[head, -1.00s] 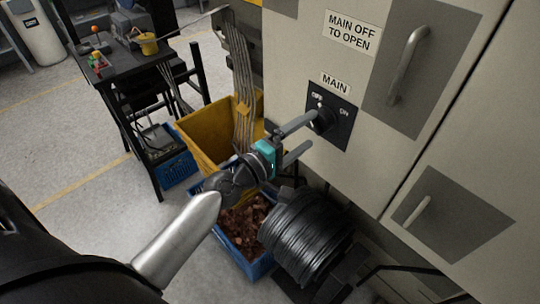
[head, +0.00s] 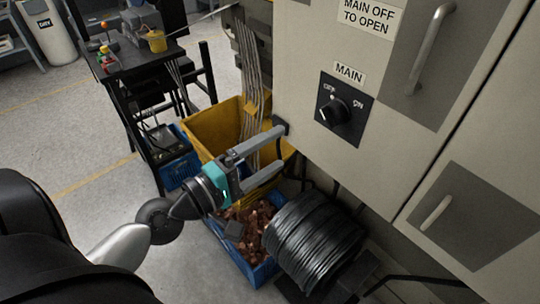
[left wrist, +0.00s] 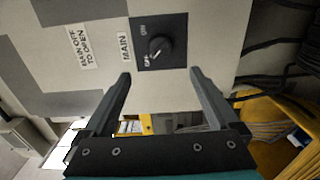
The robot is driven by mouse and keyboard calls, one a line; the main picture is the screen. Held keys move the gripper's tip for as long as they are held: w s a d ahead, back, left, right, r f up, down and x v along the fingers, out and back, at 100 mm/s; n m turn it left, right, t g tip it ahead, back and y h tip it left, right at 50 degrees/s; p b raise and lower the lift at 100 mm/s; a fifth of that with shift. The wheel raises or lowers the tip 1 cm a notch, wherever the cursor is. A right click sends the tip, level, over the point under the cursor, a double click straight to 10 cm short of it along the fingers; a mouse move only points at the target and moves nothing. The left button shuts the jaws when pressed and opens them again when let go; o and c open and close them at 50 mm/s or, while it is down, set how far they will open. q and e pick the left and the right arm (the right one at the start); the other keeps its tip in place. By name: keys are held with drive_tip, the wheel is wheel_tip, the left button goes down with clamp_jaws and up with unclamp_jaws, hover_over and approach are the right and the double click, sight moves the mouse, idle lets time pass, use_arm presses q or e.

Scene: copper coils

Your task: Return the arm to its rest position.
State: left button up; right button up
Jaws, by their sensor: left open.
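My left gripper (head: 281,149) is open and empty in the head view, with its two grey fingers reaching right from a teal body. It is apart from the cabinet's main switch, a black knob (head: 336,111) on a dark plate marked OFF and ON. The knob's mark appears to point toward OFF. In the left wrist view the open fingers of the left gripper (left wrist: 160,76) frame empty space, with the knob (left wrist: 160,47) beyond them. My left arm comes in from the lower left. My right gripper is not in view.
The pale cabinet (head: 300,60) with handles fills the right. Below the gripper are a yellow bin (head: 205,140), a blue crate (head: 262,272) of copper-coloured scrap, and a black cable coil (head: 315,238). A dark table (head: 130,70) stands back left. Open floor lies at left.

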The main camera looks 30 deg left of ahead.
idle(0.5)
use_arm(q)
drive_tip(key=s+a+f+m+g+y+b, duration=0.1)
drive_tip(key=a+f+m+g+y+b, duration=0.15)
drive_tip(key=f, duration=1.35)
drive_tip(key=s+a+f+m+g+y+b, duration=0.1)
drive_tip(key=a+f+g+y+b, duration=0.15)
drive_tip(key=f, duration=1.25)
drive_tip(key=s+f+m+g+b, duration=0.1)
drive_tip(key=s+f+m+g, duration=0.15)
drive_tip(key=f, duration=0.45)
drive_tip(key=s+d+f+m+g+b, duration=0.1)
drive_tip(key=s+f+b, duration=0.1)
drive_tip(key=s+f, duration=0.3)
drive_tip(key=s+f+m+g+b, duration=0.1)
drive_tip(key=s+f, duration=0.2)
drive_tip(key=f, duration=0.5)
drive_tip(key=s+d+f+m+g+b, duration=0.2)
drive_tip(key=s+f+m+g, duration=0.1)
drive_tip(key=s+f, duration=0.5)
drive_tip(key=s+d+f+m+g+y+b, duration=0.1)
drive_tip(key=s+f+m, duration=0.4)
drive_tip(key=s, duration=0.6)
wheel_tip(320, 180, down, 3)
drive_tip(key=shift+s+d+r+m+g+b, duration=0.15)
drive_tip(key=shift+d+m+g+b, duration=0.35)
drive_tip(key=shift+d+g, duration=0.65)
drive_tip(key=shift+a, duration=0.15)
